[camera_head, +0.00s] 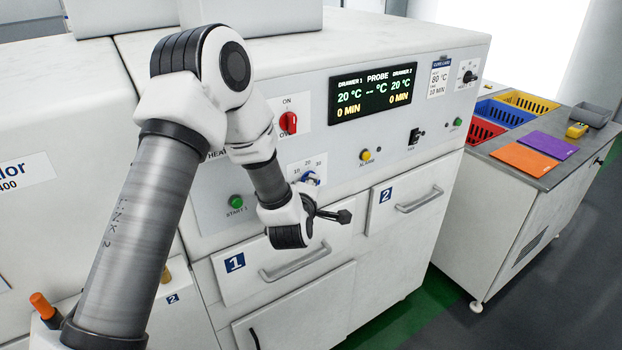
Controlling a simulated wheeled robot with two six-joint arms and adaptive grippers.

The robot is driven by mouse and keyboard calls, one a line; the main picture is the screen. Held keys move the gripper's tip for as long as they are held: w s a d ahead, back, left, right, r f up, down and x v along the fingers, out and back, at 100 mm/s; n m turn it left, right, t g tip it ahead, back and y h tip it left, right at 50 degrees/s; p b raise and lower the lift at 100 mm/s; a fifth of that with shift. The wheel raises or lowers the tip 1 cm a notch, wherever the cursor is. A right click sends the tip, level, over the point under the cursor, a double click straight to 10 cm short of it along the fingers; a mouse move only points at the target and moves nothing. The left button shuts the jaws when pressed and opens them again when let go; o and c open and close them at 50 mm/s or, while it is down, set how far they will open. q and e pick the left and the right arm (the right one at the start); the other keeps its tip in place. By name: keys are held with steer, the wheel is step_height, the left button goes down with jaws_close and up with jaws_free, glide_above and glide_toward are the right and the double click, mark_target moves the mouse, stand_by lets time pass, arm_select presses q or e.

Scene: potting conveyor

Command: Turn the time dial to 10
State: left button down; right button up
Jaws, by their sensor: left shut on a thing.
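The display (373,93) reads 20 °C and 0 MIN for both drawers. My right gripper is not in view.
A red switch (288,122) sits above the dial, a green start button (236,201) to its left and a yellow alarm button (366,155) to its right. Drawer handles (294,262) stick out below. A side table (482,150) with coloured baskets stands at right.

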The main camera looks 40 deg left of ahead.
arm_select(q)
steer(key=shift+w+r+m+g+p, duration=0.15)
steer(key=shift+m+g+p, duration=0.7)
steer(key=shift+p, duration=0.7)
steer(key=shift+s+r+m+g+p, duration=0.1)
steer(key=shift+m+g+p, duration=0.45)
steer(key=shift+g+p, duration=0.8)
steer(key=c, duration=1.2)
jaws_free()
steer(key=shift+o, duration=0.2)
steer(key=v, duration=1.2)
